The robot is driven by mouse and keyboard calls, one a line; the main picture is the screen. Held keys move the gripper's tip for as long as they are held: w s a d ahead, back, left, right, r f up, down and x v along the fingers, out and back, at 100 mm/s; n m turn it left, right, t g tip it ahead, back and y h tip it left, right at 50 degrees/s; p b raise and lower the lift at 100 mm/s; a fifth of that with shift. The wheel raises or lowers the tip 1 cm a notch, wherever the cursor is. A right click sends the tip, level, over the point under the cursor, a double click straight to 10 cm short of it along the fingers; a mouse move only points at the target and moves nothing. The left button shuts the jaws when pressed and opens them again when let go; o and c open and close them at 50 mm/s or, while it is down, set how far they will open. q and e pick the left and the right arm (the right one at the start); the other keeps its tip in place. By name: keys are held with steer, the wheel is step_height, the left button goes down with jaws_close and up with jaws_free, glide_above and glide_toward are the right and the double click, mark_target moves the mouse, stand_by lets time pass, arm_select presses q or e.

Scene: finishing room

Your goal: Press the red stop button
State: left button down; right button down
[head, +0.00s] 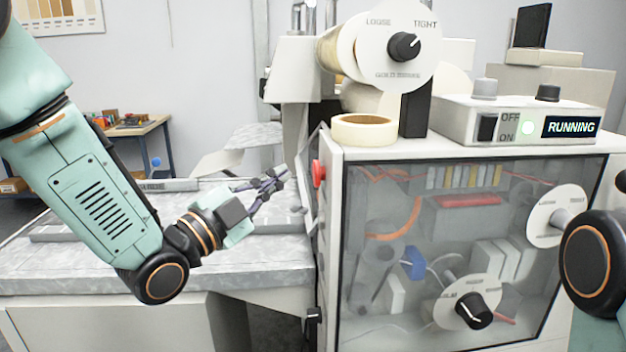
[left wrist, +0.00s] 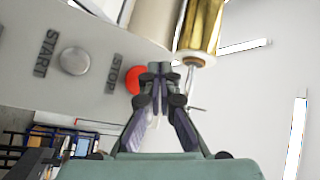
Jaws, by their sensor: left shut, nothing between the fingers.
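The red stop button (head: 319,173) sticks out from the left side of the machine's white cabinet. In the left wrist view the red button (left wrist: 131,80) sits beside the word STOP, partly covered by my fingertips. My left gripper (head: 279,174) is shut and empty, pointing at the button from the left with a small gap in the head view. In the left wrist view its closed fingertips (left wrist: 160,70) overlap the button's right edge; I cannot tell contact there. My right gripper is out of view.
A silver START button (left wrist: 74,61) is on the same panel. A tape roll (head: 364,130) lies on the cabinet top, below a LOOSE/TIGHT dial (head: 403,47). A grey machine table (head: 270,255) lies below my left arm. A wooden workbench (head: 135,128) stands behind.

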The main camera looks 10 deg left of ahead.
mark_target(320, 174)
arm_select(q)
steer(key=shift+w+d+r, duration=0.1)
steer(key=shift+w+d, duration=0.05)
steer(key=shift+d, duration=0.95)
steer(key=shift+w, duration=0.2)
steer(key=shift+s+a, duration=0.1)
steer(key=shift+s, duration=0.05)
steer(key=shift+d+b, duration=0.2)
steer(key=shift+b, duration=0.15)
steer(key=shift+d, duration=0.35)
